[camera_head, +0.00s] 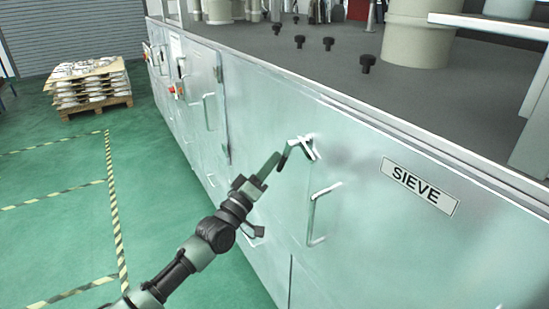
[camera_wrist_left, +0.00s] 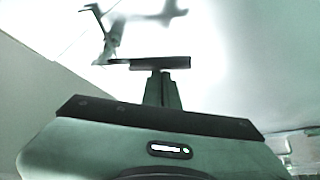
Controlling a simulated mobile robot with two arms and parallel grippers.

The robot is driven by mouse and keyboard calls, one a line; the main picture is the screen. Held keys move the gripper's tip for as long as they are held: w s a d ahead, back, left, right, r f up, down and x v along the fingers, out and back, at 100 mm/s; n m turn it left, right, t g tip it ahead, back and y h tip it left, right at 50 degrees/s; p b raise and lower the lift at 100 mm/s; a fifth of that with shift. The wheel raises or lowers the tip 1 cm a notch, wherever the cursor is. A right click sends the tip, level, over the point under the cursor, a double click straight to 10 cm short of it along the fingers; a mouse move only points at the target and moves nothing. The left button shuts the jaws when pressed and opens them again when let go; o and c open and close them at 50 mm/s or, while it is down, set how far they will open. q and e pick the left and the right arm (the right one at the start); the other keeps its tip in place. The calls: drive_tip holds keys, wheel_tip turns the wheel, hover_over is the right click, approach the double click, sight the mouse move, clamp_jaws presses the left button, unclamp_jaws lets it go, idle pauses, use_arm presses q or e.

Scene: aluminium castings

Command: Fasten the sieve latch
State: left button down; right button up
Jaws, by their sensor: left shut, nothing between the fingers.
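The sieve latch (camera_head: 307,147) is a small pale metal fitting with a lever, on the upper part of the pale cabinet panel, left of the SIEVE label (camera_head: 420,186). My left gripper (camera_head: 281,162) is shut and empty, its tips close to the latch's left end. I cannot tell whether they touch it. In the left wrist view the latch (camera_wrist_left: 110,36) shows above and left of the closed fingers (camera_wrist_left: 160,63), with its shadow on the panel. My right gripper is not in view.
A door handle (camera_head: 316,214) sticks out of the panel just below the latch. The cabinet's dark top (camera_head: 330,70) carries several black knobs and a pale cylinder (camera_head: 418,35). A pallet of castings (camera_head: 90,85) stands far left. The green floor (camera_head: 60,220) at left is clear.

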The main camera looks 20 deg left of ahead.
use_arm(q)
drive_tip(key=shift+s+d+f, duration=0.65)
drive_tip(key=shift+d+f, duration=0.05)
drive_tip(key=shift+d, duration=0.05)
drive_tip(key=shift+s+d+f, duration=0.2)
drive_tip(key=shift+s+d, duration=0.2)
drive_tip(key=shift+d, duration=0.2)
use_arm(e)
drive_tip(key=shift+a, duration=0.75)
use_arm(q)
drive_tip(key=shift+d+f, duration=0.1)
drive_tip(key=shift+f, duration=0.05)
